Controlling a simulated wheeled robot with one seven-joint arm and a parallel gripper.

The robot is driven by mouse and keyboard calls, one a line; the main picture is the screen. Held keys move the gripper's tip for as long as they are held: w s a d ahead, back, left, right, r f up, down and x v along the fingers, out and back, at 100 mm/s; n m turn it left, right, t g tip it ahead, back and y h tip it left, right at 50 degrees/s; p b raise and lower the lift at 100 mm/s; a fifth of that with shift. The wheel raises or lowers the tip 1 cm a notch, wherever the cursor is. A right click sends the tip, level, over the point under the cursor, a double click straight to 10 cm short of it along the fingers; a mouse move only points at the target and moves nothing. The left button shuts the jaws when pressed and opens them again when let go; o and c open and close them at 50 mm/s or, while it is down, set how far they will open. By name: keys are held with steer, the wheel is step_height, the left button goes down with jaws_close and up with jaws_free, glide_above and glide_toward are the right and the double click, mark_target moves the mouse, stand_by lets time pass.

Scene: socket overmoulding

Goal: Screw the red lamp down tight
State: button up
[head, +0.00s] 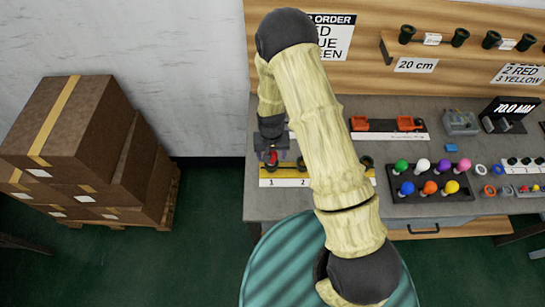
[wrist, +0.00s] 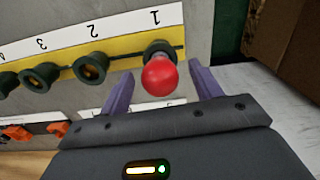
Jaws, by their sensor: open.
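The red lamp (wrist: 160,76) stands in the socket at position 1 (wrist: 158,47) of the yellow strip, in the wrist view. In the head view the red lamp (head: 272,157) shows small under my wrist. My gripper (wrist: 163,84) is open, with one purple finger on each side of the lamp and a gap showing on both sides. In the head view my gripper (head: 272,150) is over the left end of the strip, its fingers mostly hidden. How far the lamp is screwed in cannot be told.
Empty dark sockets stand at positions 2 (wrist: 90,67) and 3 (wrist: 40,76). A black tray (head: 395,196) of coloured lamps stands to the right on the grey table (head: 225,0). Stacked cardboard boxes (head: 75,135) are left of the table.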

steer(key=shift+n, duration=0.3)
steer(key=n, duration=0.4)
steer(key=shift+n, duration=0.3)
